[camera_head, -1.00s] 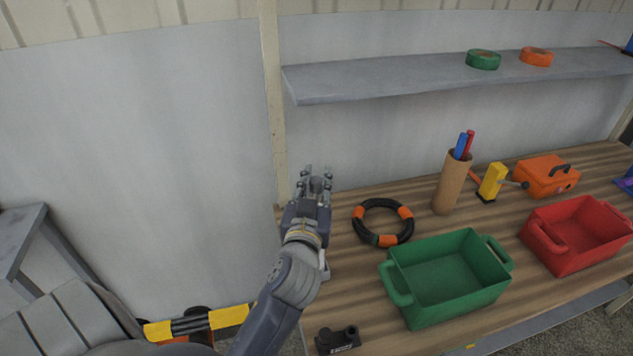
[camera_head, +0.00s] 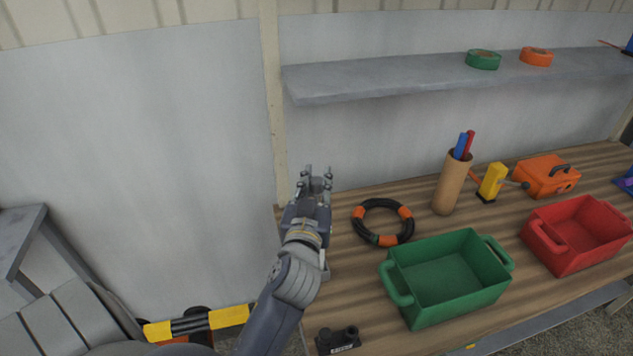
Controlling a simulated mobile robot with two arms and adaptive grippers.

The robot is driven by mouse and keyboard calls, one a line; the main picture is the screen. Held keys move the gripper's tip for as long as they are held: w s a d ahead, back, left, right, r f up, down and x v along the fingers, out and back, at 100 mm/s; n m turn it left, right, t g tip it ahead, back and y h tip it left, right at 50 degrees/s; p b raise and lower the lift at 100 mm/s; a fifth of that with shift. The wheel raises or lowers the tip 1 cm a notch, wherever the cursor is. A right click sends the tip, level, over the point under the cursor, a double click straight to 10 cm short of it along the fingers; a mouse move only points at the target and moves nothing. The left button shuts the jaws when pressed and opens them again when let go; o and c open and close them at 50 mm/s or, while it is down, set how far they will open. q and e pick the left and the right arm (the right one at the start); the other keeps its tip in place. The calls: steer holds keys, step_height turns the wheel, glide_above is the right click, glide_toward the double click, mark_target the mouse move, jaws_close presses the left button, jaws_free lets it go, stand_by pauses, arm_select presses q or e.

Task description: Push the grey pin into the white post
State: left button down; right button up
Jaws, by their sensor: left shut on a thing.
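The white post (camera_head: 270,100) is the cream upright on the wall, left of the shelf, running down to the bench's left corner. My left gripper (camera_head: 317,180) is just right of the post in the picture, above the bench's left end, with its fingers pointing toward the wall. It is shut on a small grey thing, which I take to be the grey pin; the fingers hide most of it. I cannot tell whether the pin touches the post. My right gripper is out of view.
On the wooden bench (camera_head: 375,290) are a black and orange hose ring (camera_head: 383,241), green bin (camera_head: 450,275), red bin (camera_head: 578,233), cardboard tube with pens (camera_head: 452,183), yellow tool (camera_head: 492,182) and orange case (camera_head: 546,176). A grey shelf (camera_head: 400,80) overhangs behind.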

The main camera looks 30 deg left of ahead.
mark_target(316, 182)
arm_select(q)
steer(key=shift+f+b, duration=2.35)
steer(key=shift+f, duration=0.3)
steer(key=c, duration=1.3)
jaws_free()
step_height(316, 182, up, 10)
steer(key=shift+f, duration=0.1)
